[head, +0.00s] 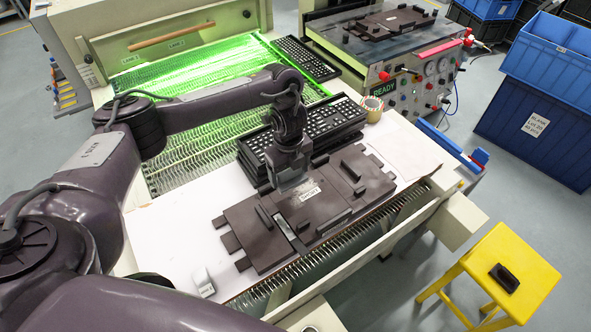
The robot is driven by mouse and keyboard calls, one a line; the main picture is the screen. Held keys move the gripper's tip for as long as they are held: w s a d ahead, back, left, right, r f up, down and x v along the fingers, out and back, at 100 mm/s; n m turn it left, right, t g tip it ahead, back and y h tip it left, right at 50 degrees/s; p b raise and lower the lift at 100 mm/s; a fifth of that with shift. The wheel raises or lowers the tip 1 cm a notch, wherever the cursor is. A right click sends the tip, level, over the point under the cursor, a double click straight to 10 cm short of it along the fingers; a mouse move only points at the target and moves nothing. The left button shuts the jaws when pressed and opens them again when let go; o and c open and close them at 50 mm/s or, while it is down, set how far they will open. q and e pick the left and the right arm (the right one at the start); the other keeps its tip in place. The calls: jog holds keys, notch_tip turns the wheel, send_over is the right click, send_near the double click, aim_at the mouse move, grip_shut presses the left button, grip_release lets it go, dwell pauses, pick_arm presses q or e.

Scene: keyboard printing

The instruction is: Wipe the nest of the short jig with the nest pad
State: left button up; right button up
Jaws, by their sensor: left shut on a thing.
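A dark brown jig (258,236) with raised bars and blocks lies on the white-topped table. A small white label shows near its middle, too small to read surely. My left gripper (294,184) points down over the middle of this jig, close to its surface. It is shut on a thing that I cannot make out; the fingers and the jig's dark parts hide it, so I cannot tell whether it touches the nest. Another dark jig (395,21) lies on the machine at the back right. My right gripper is not in view.
Black keyboard frames (335,121) are stacked just behind the jig. A tape roll (372,104) stands beside them. A small pale object (203,281) is at the table's front left. A yellow stool (520,262) bears a black block (504,277).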

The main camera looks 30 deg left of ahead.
pick_arm(q)
jog(key=b, duration=0.5)
send_over(291, 198)
notch_tip(291, 198, down, 6)
jog(key=shift+a+r, duration=0.15)
jog(key=shift+w+f+b, duration=0.1)
jog(key=shift+f+b, duration=0.45)
jog(key=shift+f, duration=0.2)
jog(key=shift+f, duration=0.15)
jog(key=shift+f+b, duration=0.35)
jog(key=shift+f, duration=0.15)
